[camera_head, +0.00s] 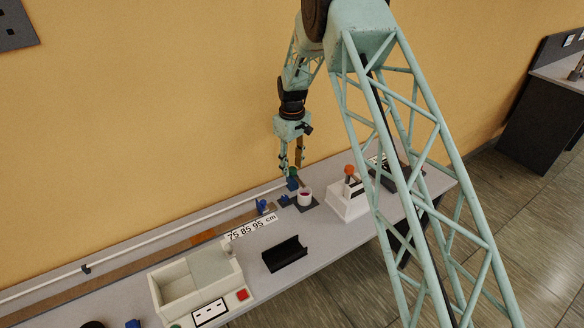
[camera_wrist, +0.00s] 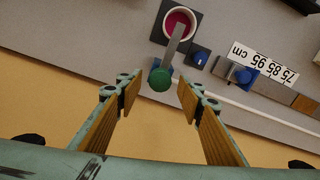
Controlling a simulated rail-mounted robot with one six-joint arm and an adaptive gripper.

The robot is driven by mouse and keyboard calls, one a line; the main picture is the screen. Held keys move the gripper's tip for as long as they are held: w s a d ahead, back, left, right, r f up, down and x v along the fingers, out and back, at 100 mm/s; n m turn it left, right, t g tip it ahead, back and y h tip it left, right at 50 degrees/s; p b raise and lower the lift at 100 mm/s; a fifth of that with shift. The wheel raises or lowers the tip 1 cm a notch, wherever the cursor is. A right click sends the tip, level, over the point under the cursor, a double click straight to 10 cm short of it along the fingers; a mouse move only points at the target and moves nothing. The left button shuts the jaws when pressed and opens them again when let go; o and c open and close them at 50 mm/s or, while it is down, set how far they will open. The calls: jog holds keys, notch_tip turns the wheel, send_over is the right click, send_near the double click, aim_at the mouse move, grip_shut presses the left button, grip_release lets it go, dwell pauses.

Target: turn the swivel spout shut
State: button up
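The swivel spout shows in the wrist view as a green round knob (camera_wrist: 160,79) with a grey flat arm (camera_wrist: 176,43). The grey arm reaches over a white cup (camera_wrist: 194,17) holding magenta ink. A blue base (camera_wrist: 163,64) sits under the knob. In the head view the green knob (camera_head: 293,172) stands above the blue base (camera_head: 292,184), beside the white cup (camera_head: 305,196). My gripper (camera_wrist: 158,90) is open and empty, its wood-coloured fingers on either side of the knob with gaps showing. In the head view my gripper (camera_head: 291,168) points down at the knob; depth is hard to tell.
A blue clamp (camera_head: 262,206) and a number strip (camera_head: 252,228) lie left of the spout. A white pipe (camera_head: 150,237) runs along the wall. A white box with an orange knob (camera_head: 349,196) stands right of the cup. A black tray (camera_head: 285,254) sits nearer the front.

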jog(key=shift+f, duration=0.4)
jog(key=shift+c, duration=0.2)
jog(key=c, duration=1.1)
